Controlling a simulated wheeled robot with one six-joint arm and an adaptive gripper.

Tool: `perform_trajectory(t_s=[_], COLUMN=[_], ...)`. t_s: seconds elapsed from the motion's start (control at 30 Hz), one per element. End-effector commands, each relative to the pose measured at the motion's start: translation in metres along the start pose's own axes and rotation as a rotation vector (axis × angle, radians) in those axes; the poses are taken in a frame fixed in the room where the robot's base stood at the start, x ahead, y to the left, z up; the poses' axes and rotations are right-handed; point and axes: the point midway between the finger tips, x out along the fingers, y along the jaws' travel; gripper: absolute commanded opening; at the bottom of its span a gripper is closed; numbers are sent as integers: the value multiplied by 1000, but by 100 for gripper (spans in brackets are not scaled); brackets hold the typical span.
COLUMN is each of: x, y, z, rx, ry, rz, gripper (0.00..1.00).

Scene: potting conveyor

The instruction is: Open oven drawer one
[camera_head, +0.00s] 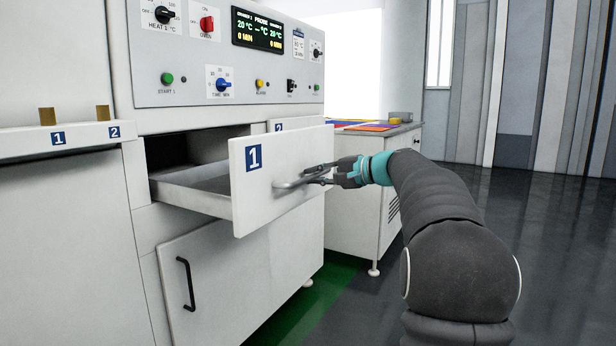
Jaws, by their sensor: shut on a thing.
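Oven drawer one (276,211) is pulled partway out of the white oven cabinet (239,262). Its white front bears a blue label with a 1, and part of its grey inside shows behind the front. My gripper (315,175) is shut on the metal handle (289,184) of drawer one, reaching in from the right. The front of drawer two (279,125), with its blue label, shows partly behind drawer one and looks closed. My fingertips are small in this view, and the far part of the handle is partly hidden by them.
A control panel (226,55) with knobs, buttons and a display sits above the drawers. A cabinet door with a black handle (186,284) is below. A white side cabinet (359,190) stands behind my gripper. Dark floor (530,215) is clear at the right.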

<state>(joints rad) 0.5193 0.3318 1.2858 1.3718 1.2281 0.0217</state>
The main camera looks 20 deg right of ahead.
Motion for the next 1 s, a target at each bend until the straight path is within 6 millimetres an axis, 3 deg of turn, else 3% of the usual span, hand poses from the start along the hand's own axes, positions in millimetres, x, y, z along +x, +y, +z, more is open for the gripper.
perform_trajectory(t_s=[0.33,0.4,0.47,0.8,1.0], x=[-1,-1,-1,-3,-26], y=[0,0,0,0,0], z=[-1,-1,-1,-1,-2], rx=[0,0,0,0,0], ry=[4,4,4,2,6], rz=[-1,-1,-1,-1,-1], gripper=[0,25,39,39,39])
